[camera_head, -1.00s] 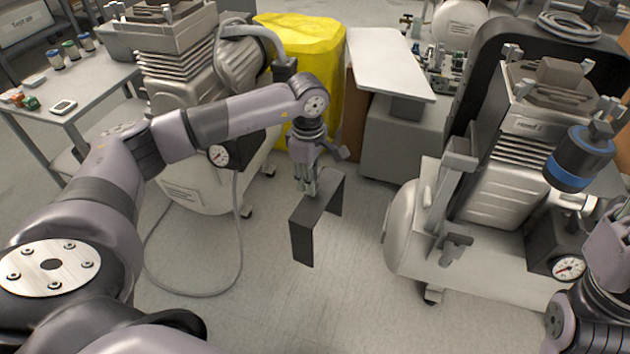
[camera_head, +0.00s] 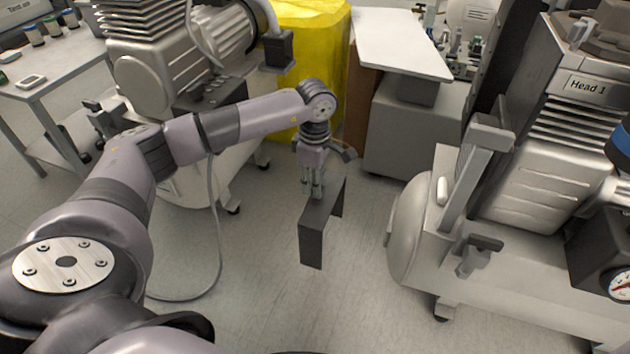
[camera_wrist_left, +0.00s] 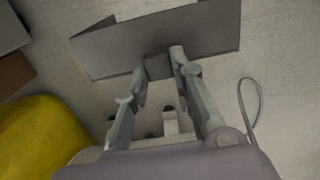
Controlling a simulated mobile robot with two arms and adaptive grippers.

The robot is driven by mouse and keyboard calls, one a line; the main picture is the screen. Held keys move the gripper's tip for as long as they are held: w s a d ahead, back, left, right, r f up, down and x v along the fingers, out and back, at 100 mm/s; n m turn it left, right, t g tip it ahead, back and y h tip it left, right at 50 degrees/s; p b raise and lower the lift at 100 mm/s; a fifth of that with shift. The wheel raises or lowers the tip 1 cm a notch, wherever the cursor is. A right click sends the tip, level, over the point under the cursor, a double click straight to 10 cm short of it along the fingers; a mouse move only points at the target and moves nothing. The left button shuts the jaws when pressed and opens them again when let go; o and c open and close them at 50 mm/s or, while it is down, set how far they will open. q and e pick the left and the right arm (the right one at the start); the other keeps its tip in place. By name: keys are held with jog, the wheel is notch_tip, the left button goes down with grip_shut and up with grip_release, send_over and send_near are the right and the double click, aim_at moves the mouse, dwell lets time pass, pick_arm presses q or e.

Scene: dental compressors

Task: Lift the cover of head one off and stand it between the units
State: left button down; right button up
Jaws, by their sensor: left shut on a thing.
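The cover (camera_head: 312,240) is a dark grey bent panel with a top and downturned sides. My left gripper (camera_head: 313,192) points down and is shut on a small block at the top of the cover. The cover hangs upright over the floor between the two compressor units; whether its lower edge touches the floor I cannot tell. In the left wrist view, the fingertips (camera_wrist_left: 160,66) close on the block beside the cover's broad face (camera_wrist_left: 205,28). Head one (camera_head: 585,125), labelled "Head I", stands on the right unit with its fins exposed. My right gripper is out of view.
The left compressor unit (camera_head: 150,75) has a hose looping onto the floor. A yellow-covered thing (camera_head: 318,50) and a grey cabinet (camera_head: 415,135) stand behind. The right unit's tank (camera_head: 410,225) borders the gap. Floor (camera_head: 370,300) in front of the cover is clear.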

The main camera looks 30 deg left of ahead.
pick_arm(q)
jog(key=shift+f+b, duration=0.35)
jog(key=shift+f, duration=0.25)
notch_tip(320, 180, down, 3)
jog(key=b, duration=0.3)
jog(key=shift+f, duration=0.6)
jog(key=shift+r, duration=0.1)
jog(key=shift+f+p, duration=0.3)
jog(key=shift+p, duration=0.15)
dwell(0.7)
jog(key=c, duration=1.3)
grip_release()
